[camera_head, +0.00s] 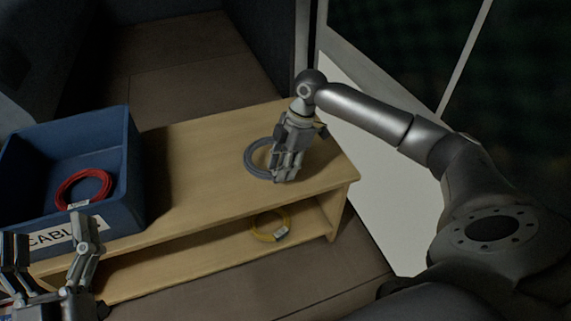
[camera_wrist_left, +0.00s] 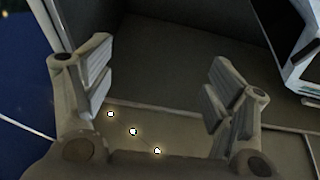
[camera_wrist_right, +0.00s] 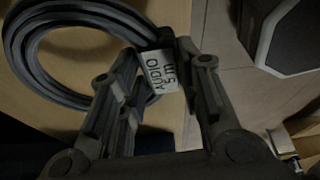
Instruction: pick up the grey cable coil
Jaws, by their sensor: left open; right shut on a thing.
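The grey cable coil (camera_head: 254,161) lies on the wooden bench top, near its right end. In the right wrist view the coil (camera_wrist_right: 22,62) fills the upper left, with a white tag (camera_wrist_right: 160,72) lettered "AUDIO 5 m". My right gripper (camera_head: 286,176) is over the coil's right side, fingers pointing down. In its wrist view the right gripper (camera_wrist_right: 160,95) is shut on the coil at the tagged side; the exact contact is partly hidden by the fingers. My left gripper (camera_head: 50,245) is open and empty in front of the blue crate. It also shows in the left wrist view (camera_wrist_left: 155,85).
The blue crate (camera_head: 130,200), labelled "CABLES", stands on the bench's left end with a red cable coil (camera_head: 68,194) inside. A yellow coil (camera_head: 262,236) lies on the lower shelf. The bench top (camera_head: 195,180) between crate and grey coil is clear.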

